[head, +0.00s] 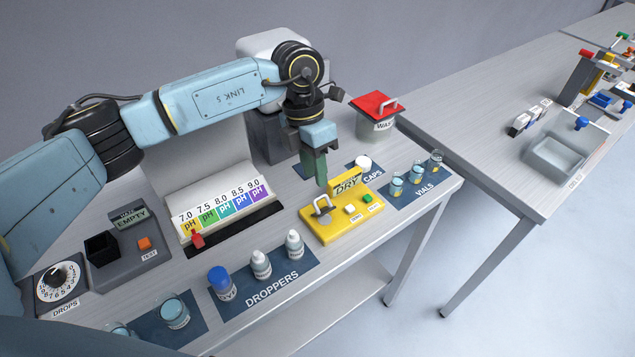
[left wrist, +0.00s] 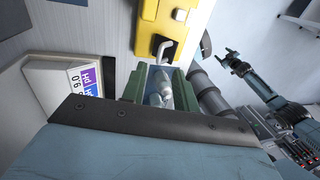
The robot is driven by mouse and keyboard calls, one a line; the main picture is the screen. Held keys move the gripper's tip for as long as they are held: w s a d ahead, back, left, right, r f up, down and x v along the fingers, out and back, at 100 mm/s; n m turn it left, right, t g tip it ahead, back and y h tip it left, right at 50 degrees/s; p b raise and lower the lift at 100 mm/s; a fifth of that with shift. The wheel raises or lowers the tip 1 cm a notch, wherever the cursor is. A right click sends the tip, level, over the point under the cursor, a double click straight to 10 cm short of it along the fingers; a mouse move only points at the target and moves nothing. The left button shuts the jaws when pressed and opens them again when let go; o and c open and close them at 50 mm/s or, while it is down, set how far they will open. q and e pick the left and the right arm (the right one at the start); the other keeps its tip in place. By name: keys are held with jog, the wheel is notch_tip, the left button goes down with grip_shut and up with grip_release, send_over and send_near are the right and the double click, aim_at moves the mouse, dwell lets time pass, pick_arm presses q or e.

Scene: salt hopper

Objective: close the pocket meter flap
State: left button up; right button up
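The yellow pocket meter (head: 340,229) lies on the bench with a raised panel reading DRY (head: 347,184). I cannot tell the flap's exact outline or angle. In the left wrist view the meter (left wrist: 150,30) is at the top, with its handle (left wrist: 163,48) just beyond my fingers. My left gripper (head: 318,170) has green fingers pointing down, above and behind the meter. They stand apart, with bottle shapes showing between them. My right gripper (left wrist: 233,56) shows small.
Dropper bottles (head: 261,264) stand in front of the meter. A pH chart (head: 222,207) is to its left. Vials (head: 397,183) and a white cap (head: 363,162) are to its right. A red-lidded waste bin (head: 377,118) stands behind.

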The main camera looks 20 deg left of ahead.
aim_at(319, 197)
pick_arm(q)
jog(key=x, duration=0.4)
jog(key=shift+f, duration=0.3)
jog(key=shift+d, duration=0.1)
grip_shut()
pick_arm(e)
jog(key=shift+w+r, duration=0.2)
jog(key=shift+w, duration=0.5)
